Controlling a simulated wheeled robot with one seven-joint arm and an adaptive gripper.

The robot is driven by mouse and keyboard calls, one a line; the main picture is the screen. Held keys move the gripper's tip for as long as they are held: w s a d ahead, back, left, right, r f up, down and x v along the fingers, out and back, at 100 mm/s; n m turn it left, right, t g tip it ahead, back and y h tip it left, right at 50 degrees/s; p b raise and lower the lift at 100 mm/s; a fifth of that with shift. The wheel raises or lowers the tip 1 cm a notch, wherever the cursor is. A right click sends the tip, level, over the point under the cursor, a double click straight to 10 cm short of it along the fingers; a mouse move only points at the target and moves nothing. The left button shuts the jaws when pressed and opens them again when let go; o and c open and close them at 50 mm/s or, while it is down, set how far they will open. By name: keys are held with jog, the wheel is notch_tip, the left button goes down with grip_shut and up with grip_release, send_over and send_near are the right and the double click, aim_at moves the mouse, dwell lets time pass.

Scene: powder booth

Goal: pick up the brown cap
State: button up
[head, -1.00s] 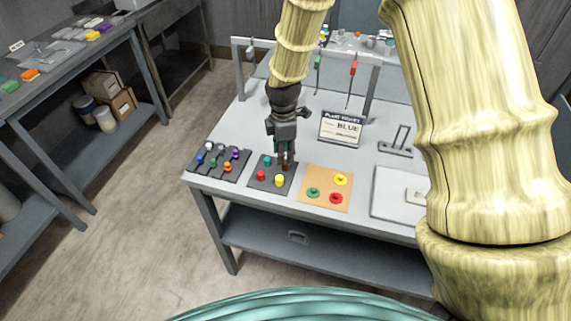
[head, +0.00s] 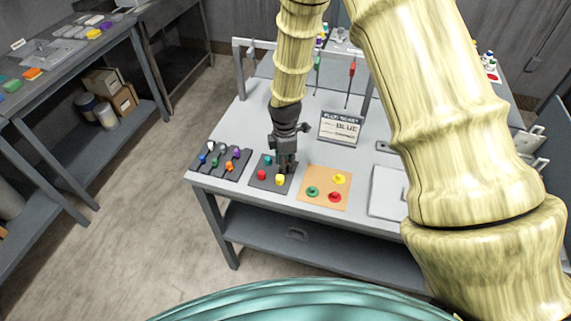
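My gripper (head: 286,168) points down over the back right part of a dark square mat (head: 258,184) on the grey table. The mat carries a teal cap (head: 267,160), a red cap (head: 262,174) and a yellow cap (head: 280,180). I cannot make out the brown cap clearly; the fingers cover the mat's back right spot. The fingers are small and dark here, so I cannot tell whether they are open or shut on something.
Left of the mat is a dark rack (head: 220,161) with several coloured knobs. Right of it is an orange board (head: 325,188) with green, yellow and red pieces. A sign reading BLUE (head: 341,128) stands behind, under a frame with hanging tools (head: 351,72).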

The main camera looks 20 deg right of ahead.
jog(key=c, duration=0.3)
jog(key=shift+r, duration=0.1)
jog(key=shift+c, duration=0.2)
